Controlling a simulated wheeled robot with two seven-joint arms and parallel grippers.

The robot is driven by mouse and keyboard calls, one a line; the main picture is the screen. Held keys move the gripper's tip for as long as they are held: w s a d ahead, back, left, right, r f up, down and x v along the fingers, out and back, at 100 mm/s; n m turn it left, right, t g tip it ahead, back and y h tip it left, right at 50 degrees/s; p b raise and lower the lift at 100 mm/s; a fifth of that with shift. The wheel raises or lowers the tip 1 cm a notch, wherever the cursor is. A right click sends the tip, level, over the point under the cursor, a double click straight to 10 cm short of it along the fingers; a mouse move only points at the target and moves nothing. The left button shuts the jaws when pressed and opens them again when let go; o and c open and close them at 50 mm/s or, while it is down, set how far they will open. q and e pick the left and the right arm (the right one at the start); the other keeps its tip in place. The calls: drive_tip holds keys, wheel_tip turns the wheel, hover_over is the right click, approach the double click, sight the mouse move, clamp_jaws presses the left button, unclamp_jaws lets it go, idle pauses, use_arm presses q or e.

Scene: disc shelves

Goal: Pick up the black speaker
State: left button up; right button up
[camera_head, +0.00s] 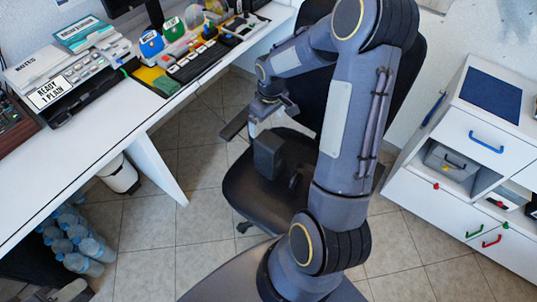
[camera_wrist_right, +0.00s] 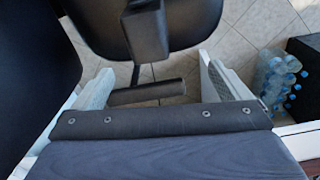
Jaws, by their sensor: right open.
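I cannot identify the black speaker for sure. A dark box-like block (camera_head: 268,155) shows just below my right gripper (camera_head: 262,112) in the head view, over the chair seat. A dark block (camera_wrist_right: 146,34) also shows ahead of the fingers in the right wrist view. I cannot tell whether it is the speaker or part of the chair. My right gripper (camera_wrist_right: 160,88) is open, its pale fingers wide apart. A dark bar (camera_wrist_right: 148,92), likely an armrest, shows between them in that view. My left gripper is not in view.
A black office chair (camera_head: 262,205) stands under my right arm. A white desk (camera_head: 85,145) with a keyboard, a printer and small items is at left. Water bottles (camera_head: 78,240) stand below it. A white drawer cabinet (camera_head: 430,205) is at right. Tiled floor lies between.

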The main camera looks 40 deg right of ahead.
drive_tip(key=n+g, duration=0.1)
hover_over(270, 139)
drive_tip(key=f, duration=0.8)
drive_tip(key=shift+s+a+f, duration=0.2)
drive_tip(key=shift+s+f, duration=0.05)
drive_tip(key=shift+f, duration=0.15)
wheel_tip(270, 139, down, 8)
drive_tip(key=shift+w+d+r+p, duration=0.1)
drive_tip(key=shift+w+r+p, duration=0.1)
drive_tip(key=shift+p, duration=0.7)
drive_tip(key=c, duration=1.9)
drive_tip(key=shift+c, duration=0.2)
drive_tip(key=shift+r, duration=0.15)
